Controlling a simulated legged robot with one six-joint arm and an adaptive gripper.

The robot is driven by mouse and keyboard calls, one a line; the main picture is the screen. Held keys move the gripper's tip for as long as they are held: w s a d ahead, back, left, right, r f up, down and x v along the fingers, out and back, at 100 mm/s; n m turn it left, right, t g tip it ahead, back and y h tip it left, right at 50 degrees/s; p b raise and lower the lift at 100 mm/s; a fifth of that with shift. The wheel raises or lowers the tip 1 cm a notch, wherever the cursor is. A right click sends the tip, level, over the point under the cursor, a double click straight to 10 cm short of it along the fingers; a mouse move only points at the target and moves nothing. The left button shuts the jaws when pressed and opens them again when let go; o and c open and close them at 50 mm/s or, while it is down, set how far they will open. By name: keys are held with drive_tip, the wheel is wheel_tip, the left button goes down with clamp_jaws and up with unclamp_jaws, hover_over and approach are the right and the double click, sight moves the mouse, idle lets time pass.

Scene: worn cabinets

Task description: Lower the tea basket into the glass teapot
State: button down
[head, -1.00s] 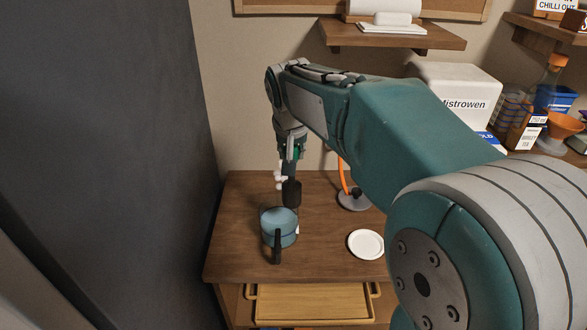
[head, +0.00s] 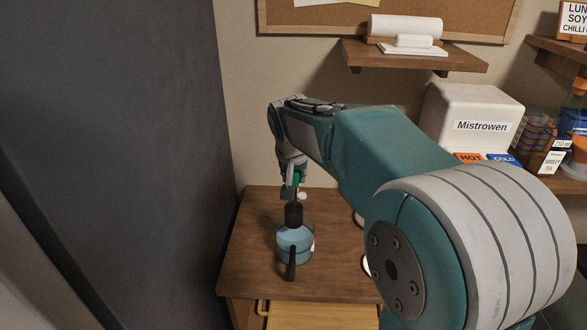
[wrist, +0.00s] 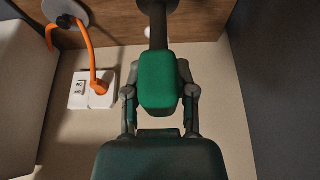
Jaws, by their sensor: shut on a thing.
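The glass teapot (head: 296,249) stands upright on the wooden table, with blue contents and a dark handle facing me in the head view. The tea basket (head: 294,214) is a dark cylinder hanging roughly upright from my gripper (head: 291,187). Its lower end overlaps the teapot's far rim in the picture; I cannot tell whether it is above or just inside the opening. My gripper is shut on the basket's upper part. In the wrist view my gripper (wrist: 158,30) shows a dark shaft at its end, and the teapot is not visible.
A dark wall (head: 110,150) stands close on the left. An orange cord (wrist: 88,60) runs to a wall socket in the wrist view. A white box (head: 475,115) stands at the right.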

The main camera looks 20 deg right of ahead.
sight(294, 207)
drive_tip(key=shift+f, duration=5.25)
drive_tip(key=shift+c, duration=1.8)
unclamp_jaws()
drive_tip(key=v, duration=1.1)
drive_tip(key=s+d+n+t+y, duration=0.1)
drive_tip(key=s+n, duration=0.2)
drive_tip(key=s, duration=2.1)
drive_tip(key=shift+f+n, duration=0.3)
